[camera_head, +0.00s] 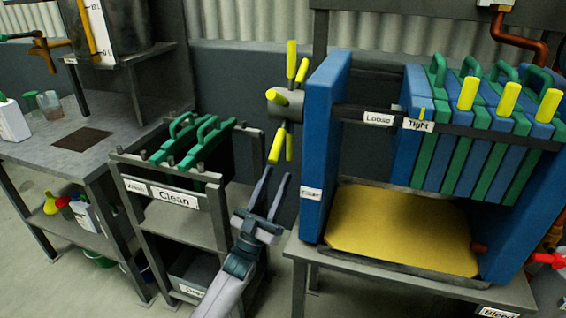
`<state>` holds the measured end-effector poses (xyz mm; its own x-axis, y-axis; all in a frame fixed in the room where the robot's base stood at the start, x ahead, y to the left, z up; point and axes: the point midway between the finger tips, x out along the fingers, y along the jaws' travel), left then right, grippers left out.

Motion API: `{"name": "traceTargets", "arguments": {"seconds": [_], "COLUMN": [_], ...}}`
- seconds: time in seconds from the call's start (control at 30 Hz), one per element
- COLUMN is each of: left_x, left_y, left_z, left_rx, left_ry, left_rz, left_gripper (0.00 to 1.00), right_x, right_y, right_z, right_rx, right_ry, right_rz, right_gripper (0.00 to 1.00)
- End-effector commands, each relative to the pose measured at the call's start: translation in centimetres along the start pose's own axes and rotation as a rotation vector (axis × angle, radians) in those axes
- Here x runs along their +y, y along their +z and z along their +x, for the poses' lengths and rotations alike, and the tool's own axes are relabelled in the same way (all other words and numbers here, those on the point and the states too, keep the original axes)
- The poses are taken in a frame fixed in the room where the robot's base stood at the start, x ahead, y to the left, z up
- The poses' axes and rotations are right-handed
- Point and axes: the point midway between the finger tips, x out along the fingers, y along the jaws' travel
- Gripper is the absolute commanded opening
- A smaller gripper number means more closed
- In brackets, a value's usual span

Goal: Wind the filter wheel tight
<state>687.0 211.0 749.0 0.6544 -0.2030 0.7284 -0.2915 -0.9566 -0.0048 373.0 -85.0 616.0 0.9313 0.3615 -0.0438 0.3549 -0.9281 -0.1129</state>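The filter wheel has a grey hub (290,106) and several yellow handles (276,148) sticking out around it. It sits on the left face of the filter press's blue end plate (328,145). My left gripper (277,172) points up just below the wheel's lowest handle. A "Loose" label (378,118) and a "Tight" label (418,125) are on the rail right of the end plate. My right gripper is out of view.
Blue and green filter plates (470,150) with yellow handles hang in the press at right, above a yellow tray (400,235). A rack labelled "Clean" (175,197) holds green plates, close left of my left arm. A grey bench (60,140) stands further left.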

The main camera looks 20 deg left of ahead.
Motion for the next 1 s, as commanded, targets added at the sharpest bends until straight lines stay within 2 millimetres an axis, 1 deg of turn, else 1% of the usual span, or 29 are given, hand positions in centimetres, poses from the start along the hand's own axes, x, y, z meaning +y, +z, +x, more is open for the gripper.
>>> {"name": "traceTargets", "arguments": {"seconds": [0.03, 0.2, 0.3, 0.4, 0.57, 1.0], "left_x": [0.0, 0.0, 0.0, 0.0, 0.0, 0.0], "left_y": [0.1, 0.1, 0.1, 0.1, 0.0, 0.0], "left_z": [-1.2, -4.2, -5.6, -6.5, -7.1, -7.1], "left_rx": [-0.004, -0.002, -0.001, -0.001, 0.0, 0.001], "left_ry": [-0.001, 0.0, 0.0, 0.0, 0.0, 0.0], "left_rz": [0.0, 0.0, 0.0, 0.001, 0.001, 0.0], "left_gripper": [0.35, 0.35, 0.35, 0.35, 0.35, 0.35], "right_x": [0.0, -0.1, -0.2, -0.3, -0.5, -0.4], "right_y": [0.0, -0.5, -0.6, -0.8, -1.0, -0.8], "right_z": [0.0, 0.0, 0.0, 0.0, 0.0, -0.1], "right_rx": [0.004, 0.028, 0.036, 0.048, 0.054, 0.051], "right_ry": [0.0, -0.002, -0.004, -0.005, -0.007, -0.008], "right_rz": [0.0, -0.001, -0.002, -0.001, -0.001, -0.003], "right_gripper": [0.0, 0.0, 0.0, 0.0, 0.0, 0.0]}}
